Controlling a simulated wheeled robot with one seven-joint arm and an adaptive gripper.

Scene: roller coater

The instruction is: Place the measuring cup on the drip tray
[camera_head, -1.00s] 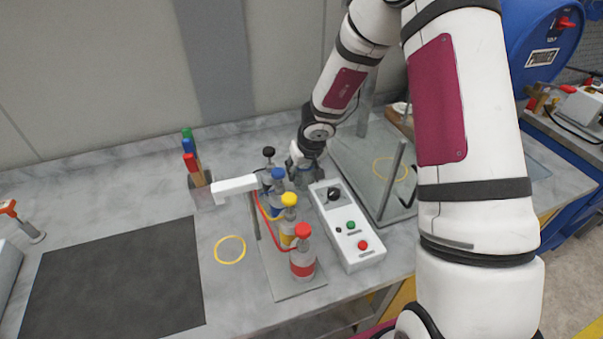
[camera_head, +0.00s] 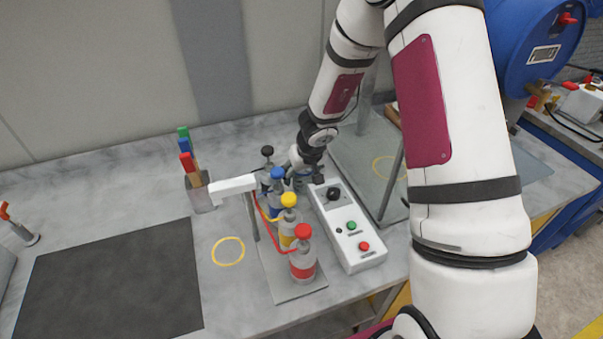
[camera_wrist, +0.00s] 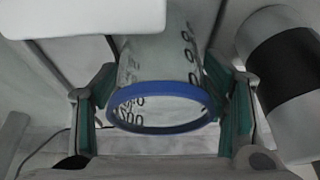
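The measuring cup (camera_wrist: 160,70) is a clear cylinder with dark markings and a blue rim in the wrist view. My gripper (camera_wrist: 161,105) has its green finger pads on both sides of the cup and appears shut on it. In the head view my gripper (camera_head: 303,170) is low behind the row of bottles, left of the far end of the white control box. The cup is mostly hidden there. A grey plate with a raised edge and a yellow ring (camera_head: 350,150), right of the control box, may be the drip tray; I cannot tell for certain.
Several capped bottles (camera_head: 302,262) stand on a small plate with a white overhead arm (camera_head: 232,187). The control box (camera_head: 348,228) is right of them. A second yellow ring (camera_head: 229,251) and a dark mat (camera_head: 110,280) mark clear counter.

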